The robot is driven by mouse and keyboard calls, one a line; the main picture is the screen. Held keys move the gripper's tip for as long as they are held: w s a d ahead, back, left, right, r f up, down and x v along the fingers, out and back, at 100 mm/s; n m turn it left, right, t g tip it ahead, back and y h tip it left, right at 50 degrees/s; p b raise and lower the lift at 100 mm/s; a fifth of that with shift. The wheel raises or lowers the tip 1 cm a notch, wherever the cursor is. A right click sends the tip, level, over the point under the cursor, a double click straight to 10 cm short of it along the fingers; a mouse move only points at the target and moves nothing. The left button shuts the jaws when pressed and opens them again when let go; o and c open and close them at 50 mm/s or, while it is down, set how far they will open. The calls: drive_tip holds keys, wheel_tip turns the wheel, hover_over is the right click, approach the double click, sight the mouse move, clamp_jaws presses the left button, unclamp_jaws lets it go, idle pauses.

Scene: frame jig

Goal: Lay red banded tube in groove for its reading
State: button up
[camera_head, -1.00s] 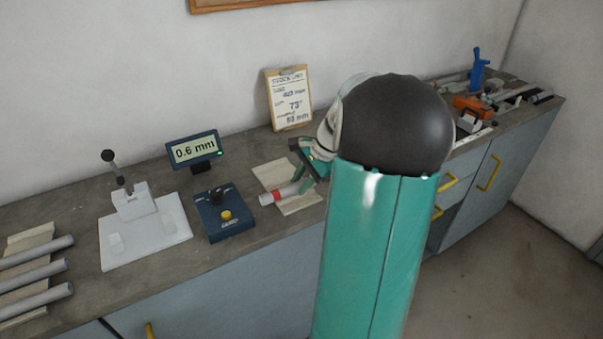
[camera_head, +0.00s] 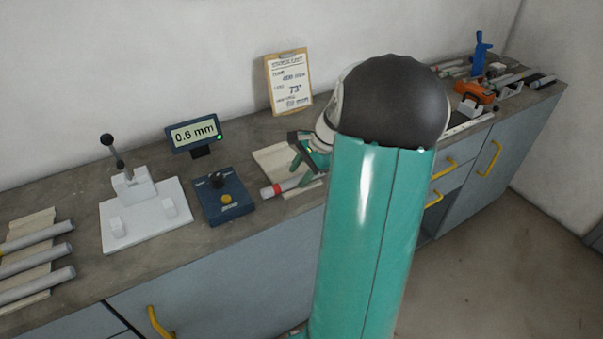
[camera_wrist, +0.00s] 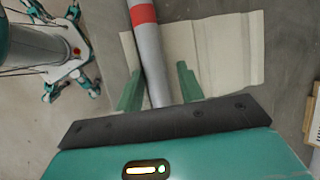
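The grey tube with a red band (camera_head: 272,190) is at the beige ridged pad (camera_head: 268,155) on the bench. The tube also shows in the wrist view (camera_wrist: 152,62), its red band near the top edge and its lower end hidden by my gripper. My gripper (camera_wrist: 159,80) has its two green fingers on either side of the tube, with a gap clear on the right side. In the head view my gripper (camera_head: 304,155) is over the pad, partly hidden by my arm. I cannot tell whether the tube rests in a groove of the pad.
A display (camera_head: 194,134) reads 0.6 mm. A blue box (camera_head: 225,200) with a knob and yellow button stands left of the pad. Further left are a white lever fixture (camera_head: 145,213) and another ridged pad with several tubes (camera_head: 38,262). A clipboard (camera_head: 289,82) leans on the wall.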

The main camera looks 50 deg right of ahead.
drive_tip(key=shift+s+a+f, duration=0.15)
drive_tip(key=shift+s+f, duration=0.3)
drive_tip(key=shift+f, duration=0.05)
drive_tip(key=shift+r, duration=0.2)
drive_tip(key=w+v, duration=0.1)
drive_tip(key=v, duration=1.3)
drive_tip(key=shift+r, duration=0.2)
drive_tip(key=shift+s, duration=0.15)
drive_tip(key=w+a+r+n+g+h, duration=0.15)
drive_tip(key=a+n, duration=0.35)
drive_tip(key=a, duration=0.5)
drive_tip(key=w+a+r+n+t+h, duration=0.15)
drive_tip(key=a+n, duration=0.25)
drive_tip(key=a, duration=0.7)
drive_tip(key=s+a+n, duration=0.4)
drive_tip(key=a+n, duration=0.2)
drive_tip(key=a, duration=0.2)
drive_tip(key=s+a+f+n+t, duration=0.1)
drive_tip(key=s+a+n, duration=0.3)
drive_tip(key=a, duration=0.5)
drive_tip(key=shift+s+n, duration=0.4)
drive_tip(key=shift+n, duration=0.6)
